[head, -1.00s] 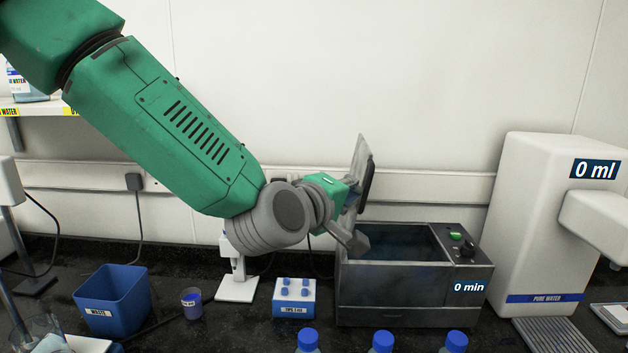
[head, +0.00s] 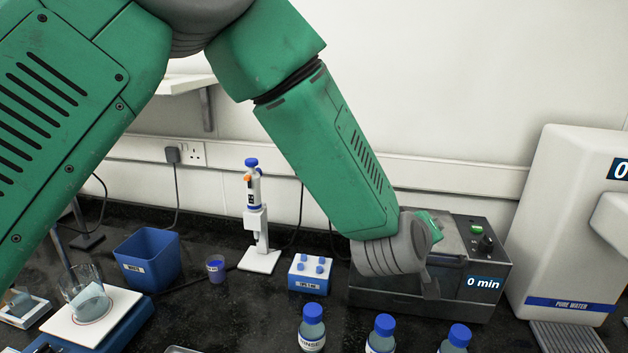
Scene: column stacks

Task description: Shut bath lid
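The bath (head: 465,297) is a dark grey metal box on the bench at the right, with a control panel, a green button and a "0 min" display. Its lid (head: 453,240) shows only in part as a grey surface beside the panel, and it no longer stands upright. My arm hides most of the lid, so I cannot tell whether it lies fully flat. My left gripper (head: 431,279) is over the front of the bath, largely hidden behind my grey wrist; its finger opening cannot be made out. My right gripper is not in view.
A pure water dispenser (head: 570,230) stands right of the bath. Several blue-capped bottles (head: 382,335) stand in front. A tip box (head: 311,273), a pipette on its stand (head: 259,215), a small cup (head: 215,268), a blue waste bin (head: 147,258) and a beaker (head: 88,300) are to the left.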

